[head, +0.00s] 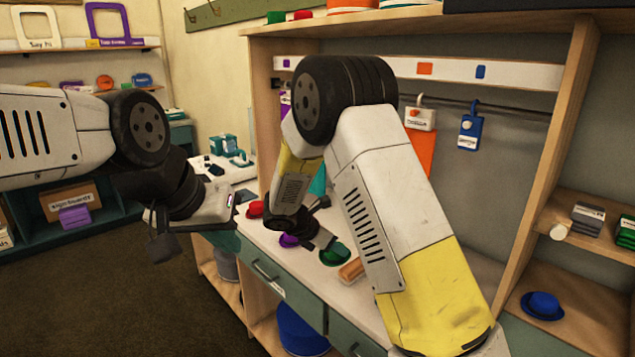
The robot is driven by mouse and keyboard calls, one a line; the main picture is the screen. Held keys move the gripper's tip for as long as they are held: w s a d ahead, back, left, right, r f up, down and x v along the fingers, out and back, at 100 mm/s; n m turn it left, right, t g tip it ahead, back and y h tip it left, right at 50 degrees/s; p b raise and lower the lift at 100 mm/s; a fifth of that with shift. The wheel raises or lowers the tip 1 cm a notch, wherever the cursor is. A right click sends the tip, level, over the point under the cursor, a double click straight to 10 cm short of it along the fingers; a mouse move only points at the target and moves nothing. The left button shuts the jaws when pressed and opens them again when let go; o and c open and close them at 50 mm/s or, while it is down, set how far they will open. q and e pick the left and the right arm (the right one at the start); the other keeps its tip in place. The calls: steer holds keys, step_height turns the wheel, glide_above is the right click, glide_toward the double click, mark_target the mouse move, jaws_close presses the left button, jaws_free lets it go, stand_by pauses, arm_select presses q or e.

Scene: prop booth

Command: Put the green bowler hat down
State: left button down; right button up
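The green bowler hat (335,254) appears to rest on the pale counter (300,268), in a rough row with a red hat (255,209) and a purple hat (288,241). My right gripper (326,222) is over the counter just behind and left of the green hat, partly hidden by my own arm. I cannot tell whether it touches the hat or whether its fingers are open. My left gripper (204,224) is in front of the counter's left end, away from the green hat. Its dark fingers look spread apart, with nothing seen between them.
An orange-brown block (352,270) lies right of the green hat. A blue hat (542,305) sits on a lower shelf at right. Tags hang from a rail (500,108) above the counter. Teal drawers (268,273) form the counter's front. Open floor lies at lower left.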

steer(key=s+d+r+n+t+y, duration=0.2)
steer(key=d+r+n, duration=0.4)
steer(key=d+r, duration=0.3)
steer(key=shift+s+d+r+n+t+y, duration=0.3)
steer(key=shift+s+d+r+t+y, duration=0.1)
steer(key=shift+s+d+y, duration=0.55)
steer(key=shift+w+d, duration=0.15)
steer(key=shift+d, duration=0.1)
steer(key=shift+f, duration=0.1)
